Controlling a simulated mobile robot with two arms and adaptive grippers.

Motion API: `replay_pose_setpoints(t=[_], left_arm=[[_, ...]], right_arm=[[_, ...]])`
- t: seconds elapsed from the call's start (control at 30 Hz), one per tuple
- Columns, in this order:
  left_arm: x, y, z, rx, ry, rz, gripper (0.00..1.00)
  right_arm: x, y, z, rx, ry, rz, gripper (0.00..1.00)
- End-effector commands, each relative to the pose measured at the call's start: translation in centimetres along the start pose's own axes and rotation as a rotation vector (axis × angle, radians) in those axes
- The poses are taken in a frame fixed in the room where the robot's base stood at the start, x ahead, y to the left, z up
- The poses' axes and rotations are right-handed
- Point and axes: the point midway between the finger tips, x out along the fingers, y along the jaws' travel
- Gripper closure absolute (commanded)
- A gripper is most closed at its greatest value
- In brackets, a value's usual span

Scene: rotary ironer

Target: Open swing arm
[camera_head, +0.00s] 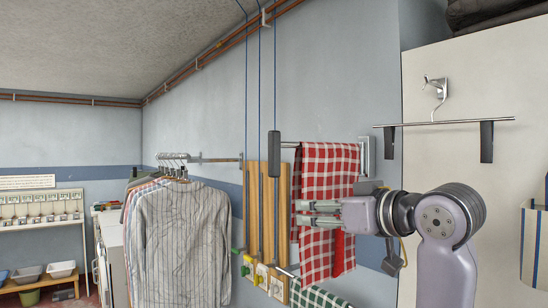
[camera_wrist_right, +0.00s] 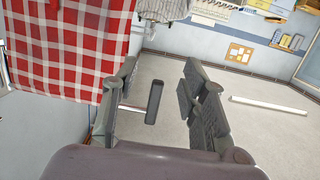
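The swing arm (camera_head: 288,145) is a thin horizontal bar with a dark upright grip (camera_head: 274,145) at its left end and a bracket (camera_head: 365,155) on the wall at its right. A red-and-white checked cloth (camera_head: 328,170) hangs over it. My right gripper (camera_head: 298,213) points left in front of the cloth, lower than the grip. In the right wrist view, my right gripper (camera_wrist_right: 158,75) is open, and the dark grip (camera_wrist_right: 154,102) shows in the gap between its fingers, seemingly touching neither. The cloth (camera_wrist_right: 70,45) fills the upper left there. My left gripper is out of view.
Striped shirts (camera_head: 183,240) hang on a wall rail at the left. Wooden boards (camera_head: 254,215) and a green checked cloth (camera_head: 318,297) are below the swing arm. A hanger bar (camera_head: 445,122) on a hook is at the right. Cords run down the wall above the grip.

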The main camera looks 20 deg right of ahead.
Motion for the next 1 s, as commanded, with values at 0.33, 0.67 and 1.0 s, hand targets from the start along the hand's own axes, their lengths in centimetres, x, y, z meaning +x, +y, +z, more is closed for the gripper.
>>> replay_pose_setpoints(t=[0.33,0.67,1.0], left_arm=[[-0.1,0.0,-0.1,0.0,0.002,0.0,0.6],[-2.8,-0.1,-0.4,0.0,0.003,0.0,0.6],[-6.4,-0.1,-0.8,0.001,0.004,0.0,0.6]], right_arm=[[-5.6,-0.7,-8.9,-0.023,0.146,-0.045,0.6],[-0.7,-1.0,-10.0,-0.02,0.142,-0.048,0.6],[6.6,-1.3,-11.1,-0.02,0.142,-0.047,0.6]])
